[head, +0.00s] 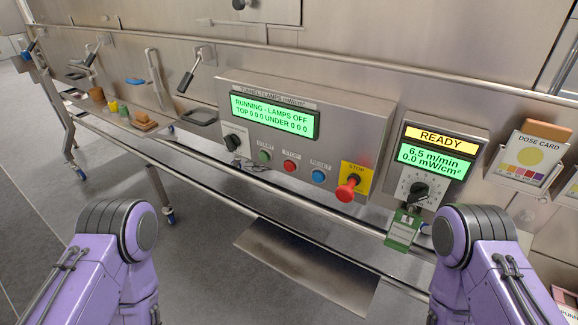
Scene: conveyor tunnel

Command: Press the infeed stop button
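A grey control box (225,93) is fixed to the steel machine wall. It carries a small red button (290,166) labelled STOP, between a green START button (264,156) and a blue RESET button (319,176). On its right end a larger red mushroom button (346,191) stands out from a yellow plate (357,176) marked STOP. I see no label reading infeed, so I cannot tell which one is the infeed stop. Its green display (272,114) reads RUNNING - LAMPS OFF. My purple arm links show at bottom left and right, but neither gripper is in view.
A second box (440,165) reading READY, with a dial (419,191) and a hanging green tag (403,230), is to the right. A dose card holder (528,157) is farther right. A rail (250,178) runs below the boxes. The floor at left is clear.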

